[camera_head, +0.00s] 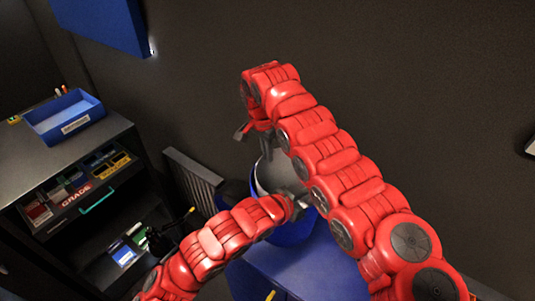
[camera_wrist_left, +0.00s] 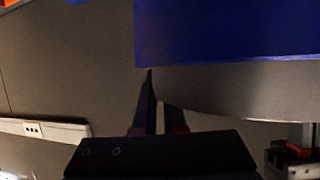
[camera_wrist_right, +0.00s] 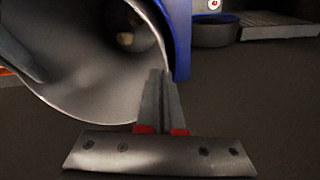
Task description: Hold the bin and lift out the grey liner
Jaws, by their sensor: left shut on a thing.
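The blue bin (camera_head: 293,236) stands low in the centre of the head view, partly hidden by both arms. The grey liner (camera_head: 273,173) sits inside it. The right wrist view looks into the liner (camera_wrist_right: 80,75), with the blue bin wall (camera_wrist_right: 182,40) beside it. My right gripper (camera_wrist_right: 162,75) has its fingertips at the liner's rim; its fingers look close together, but whether they grip is unclear. My left gripper (camera_head: 302,201) is at the bin's near rim, shut on the bin. Its fingers (camera_wrist_left: 160,100) and the blue bin (camera_wrist_left: 230,30) show in the left wrist view.
A dark shelf unit (camera_head: 122,128) stands at the left with a blue tray (camera_head: 64,118) on top and small packs inside. A ribbed grey panel (camera_head: 193,180) is left of the bin. A blue surface (camera_head: 300,270) lies below.

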